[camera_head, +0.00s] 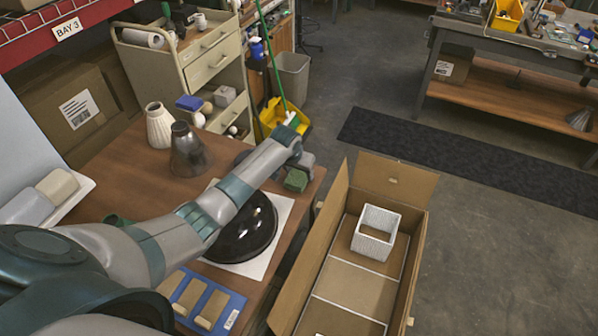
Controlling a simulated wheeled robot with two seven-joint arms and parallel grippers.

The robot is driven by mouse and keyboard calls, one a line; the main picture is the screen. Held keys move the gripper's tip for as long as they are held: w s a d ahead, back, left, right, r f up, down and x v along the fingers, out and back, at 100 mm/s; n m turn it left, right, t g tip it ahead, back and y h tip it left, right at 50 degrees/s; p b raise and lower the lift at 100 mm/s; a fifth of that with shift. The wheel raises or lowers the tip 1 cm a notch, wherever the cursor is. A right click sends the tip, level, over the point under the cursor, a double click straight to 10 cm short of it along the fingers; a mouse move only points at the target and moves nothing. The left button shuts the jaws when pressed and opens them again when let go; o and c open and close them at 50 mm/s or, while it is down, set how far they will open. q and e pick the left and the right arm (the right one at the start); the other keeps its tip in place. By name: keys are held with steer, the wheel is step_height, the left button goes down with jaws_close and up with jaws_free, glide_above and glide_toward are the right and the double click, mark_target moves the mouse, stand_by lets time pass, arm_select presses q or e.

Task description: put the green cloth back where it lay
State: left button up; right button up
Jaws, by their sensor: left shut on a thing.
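The green cloth (296,181) is a small folded green pad near the right edge of the brown table (130,178). My left arm reaches across the table from the left. My left gripper (301,172) is shut on the cloth at the table's far right corner. Its fingers are small and partly hidden by the wrist, and I cannot tell whether the cloth touches the table. My right gripper is not in view.
A black dome (247,232) sits on a white mat (280,222) under my forearm. A white vase (160,127) and a smoky glass shade (187,150) stand behind the arm. An open cardboard box (418,188) with a white square shade (375,232) is right of the table. A blue tray (233,302) lies in front.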

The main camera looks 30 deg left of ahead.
arm_select(q)
steer(key=shift+f, duration=0.2)
steer(key=o, duration=0.9)
steer(key=shift+s, duration=0.1)
steer(key=shift+o, duration=0.2)
steer(key=shift+d+r, duration=0.1)
steer(key=shift+r, duration=0.6)
steer(key=b+v, duration=0.1)
steer(key=v, duration=1)
